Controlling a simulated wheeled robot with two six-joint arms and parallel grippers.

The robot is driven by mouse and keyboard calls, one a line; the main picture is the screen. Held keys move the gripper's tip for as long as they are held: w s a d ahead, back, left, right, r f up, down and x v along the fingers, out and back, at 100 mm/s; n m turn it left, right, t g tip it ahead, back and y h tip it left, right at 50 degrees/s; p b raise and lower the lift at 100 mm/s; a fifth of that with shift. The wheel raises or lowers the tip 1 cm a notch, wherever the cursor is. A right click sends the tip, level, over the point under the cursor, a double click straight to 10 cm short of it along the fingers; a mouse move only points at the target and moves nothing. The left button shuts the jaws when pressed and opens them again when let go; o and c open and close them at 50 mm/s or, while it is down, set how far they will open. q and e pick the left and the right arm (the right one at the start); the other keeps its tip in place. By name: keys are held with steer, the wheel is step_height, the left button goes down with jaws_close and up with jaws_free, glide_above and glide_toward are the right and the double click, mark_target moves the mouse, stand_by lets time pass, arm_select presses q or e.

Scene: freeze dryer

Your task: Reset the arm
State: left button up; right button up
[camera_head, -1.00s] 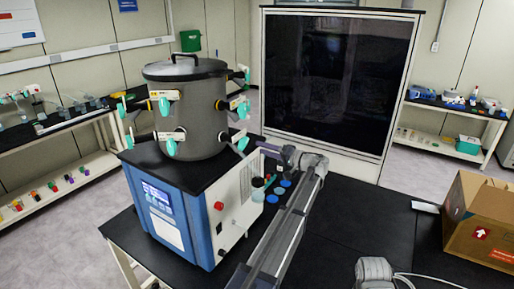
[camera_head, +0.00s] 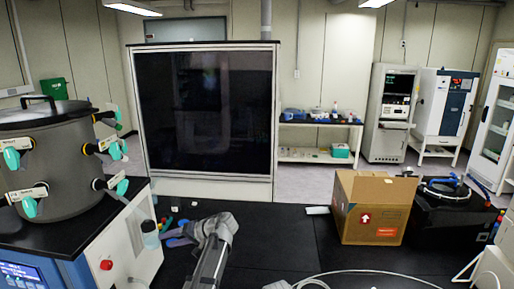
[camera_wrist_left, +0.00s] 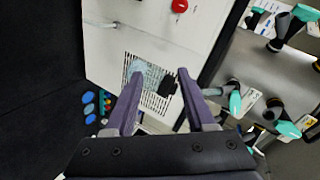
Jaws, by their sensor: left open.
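My left arm (camera_head: 212,254) rises from the bottom of the head view and bends left toward the freeze dryer's side. My left gripper (camera_wrist_left: 159,80) shows best in the left wrist view. Its two dark purple fingers are apart. A translucent vessel (camera_wrist_left: 146,73) shows beyond and between them, in front of the vent grille; I cannot tell whether it touches a finger. The vessel also shows beside the dryer in the head view (camera_head: 150,236). The freeze dryer (camera_head: 128,236) has a grey drum (camera_head: 58,160) with teal-handled valves on top. My right gripper is not in view.
Small blue caps (camera_wrist_left: 88,108) lie on the black table beside the dryer. An open cardboard box (camera_head: 374,207) stands on the right, beside a black device (camera_head: 450,212). A dark-glass panel (camera_head: 208,115) stands behind. The black table middle (camera_head: 280,240) is largely clear.

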arm_select(q)
steer(key=s+d+f+m+g+h+b, duration=0.1)
steer(key=s+d+f+m+h+b, duration=0.2)
steer(key=s+d+f, duration=0.9)
steer(key=s+d+f+m+g+h+b, duration=0.1)
steer(key=s+d+f+m+h+b, duration=0.2)
steer(key=s+d+f+h+b, duration=0.5)
steer(key=s+d+f, duration=0.4)
steer(key=s+f, duration=0.1)
steer(key=s, duration=0.3)
steer(key=shift+s+d+f+h, duration=0.3)
steer(key=shift+s+d+f, duration=0.05)
steer(key=shift+s+f, duration=0.05)
